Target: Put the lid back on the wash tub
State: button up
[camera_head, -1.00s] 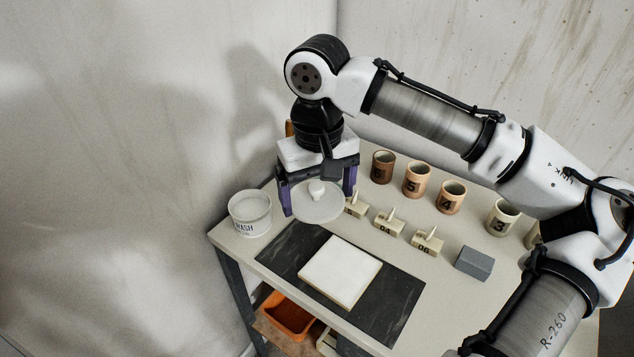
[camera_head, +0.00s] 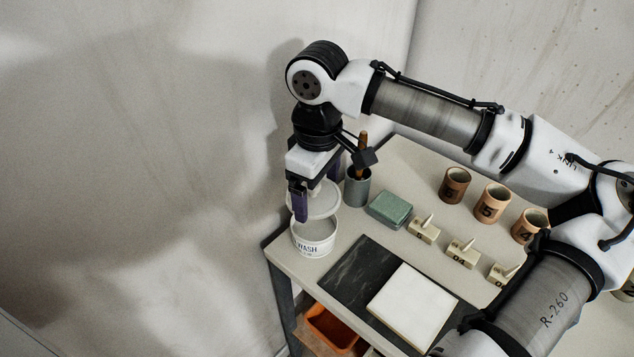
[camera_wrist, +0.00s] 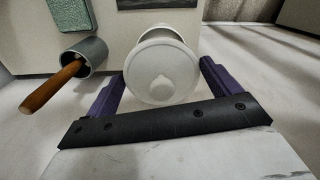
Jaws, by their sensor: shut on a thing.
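The lid (camera_head: 325,203) is a pale round disc with a small knob; in the wrist view the lid (camera_wrist: 150,65) faces me between my purple fingers. My gripper (camera_head: 312,203) is shut on the lid, with the fingers at opposite sides of it. The white wash tub (camera_head: 314,246), marked WASH, stands upright at the table's left corner. The lid is above the tub's back part, apart from it, and the tub's open front shows. In the wrist view the tub (camera_wrist: 160,31) shows partly behind the lid, offset from it.
A grey cup (camera_head: 356,191) with a wooden-handled tool stands close right of the lid. A dark mat (camera_head: 352,270) with a white slab (camera_head: 412,305) lies in front. Numbered cups (camera_head: 492,203) and small tags (camera_head: 462,252) stand to the right.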

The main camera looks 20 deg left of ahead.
aim_at(319, 197)
jog(key=shift+d+f+b, duration=0.1)
jog(key=shift+f+b, duration=1.85)
jog(key=shift+b, duration=0.1)
jog(key=shift+f+b, duration=0.55)
jog(key=shift+f, duration=0.6)
jog(key=shift+p, duration=0.65)
jog(key=shift+f+p, duration=0.2)
jog(key=shift+p, duration=0.3)
dwell(0.4)
jog(key=o, duration=0.7)
jog(key=shift+r, duration=0.2)
